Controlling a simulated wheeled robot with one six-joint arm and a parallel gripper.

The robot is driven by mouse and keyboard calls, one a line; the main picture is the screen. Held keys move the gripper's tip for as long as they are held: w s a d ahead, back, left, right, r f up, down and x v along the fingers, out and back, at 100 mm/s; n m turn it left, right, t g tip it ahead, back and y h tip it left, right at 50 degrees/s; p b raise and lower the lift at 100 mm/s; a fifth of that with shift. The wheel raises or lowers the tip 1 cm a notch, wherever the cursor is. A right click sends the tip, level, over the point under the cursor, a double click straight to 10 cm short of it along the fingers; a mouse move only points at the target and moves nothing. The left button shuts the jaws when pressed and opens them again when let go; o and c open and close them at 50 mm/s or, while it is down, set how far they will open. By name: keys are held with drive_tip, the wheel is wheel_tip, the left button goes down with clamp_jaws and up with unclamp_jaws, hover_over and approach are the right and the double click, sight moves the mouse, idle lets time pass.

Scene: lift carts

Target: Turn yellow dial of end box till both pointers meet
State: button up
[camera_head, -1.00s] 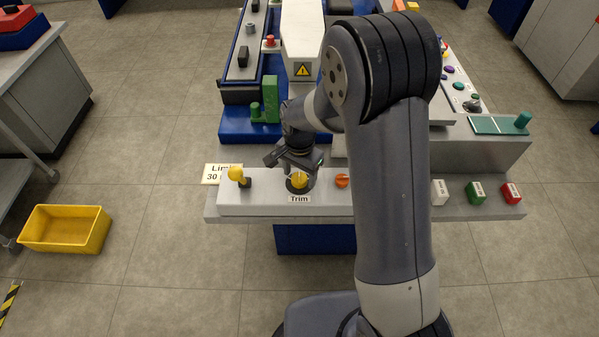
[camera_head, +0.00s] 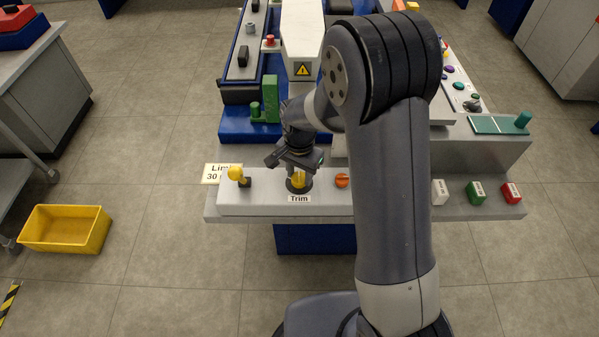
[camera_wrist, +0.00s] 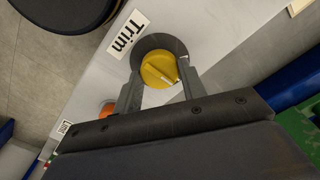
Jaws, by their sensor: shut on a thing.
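The yellow dial (camera_head: 299,181) sits in a dark round ring on the pale end box (camera_head: 325,205), behind a "Trim" label. My gripper (camera_head: 298,174) is over it from above. In the wrist view, the fingers of my gripper (camera_wrist: 160,74) stand on both sides of the yellow dial (camera_wrist: 157,66), shut on it. A pale pointer line on the dial slants toward the right finger. The dark ring (camera_wrist: 148,42) shows beyond the dial, partly covered by the fingers. I cannot make out a second pointer.
A yellow-knobbed lever (camera_head: 236,174) stands left of the dial, and an orange knob (camera_head: 342,180) is close on its right. White, green and red blocks (camera_head: 476,192) lie farther right. A green upright part (camera_head: 270,98) stands behind. A yellow bin (camera_head: 65,228) is on the floor.

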sight(299, 176)
drive_tip(key=n+b, duration=0.1)
drive_tip(key=n, duration=0.4)
drive_tip(key=shift+n, duration=0.3)
drive_tip(key=n, duration=0.5)
drive_tip(key=shift+n+b, duration=0.3)
drive_tip(key=shift+n, duration=0.1)
drive_tip(key=o, duration=1)
wheel_tip(299, 176, up, 11)
drive_tip(key=shift+f, duration=0.1)
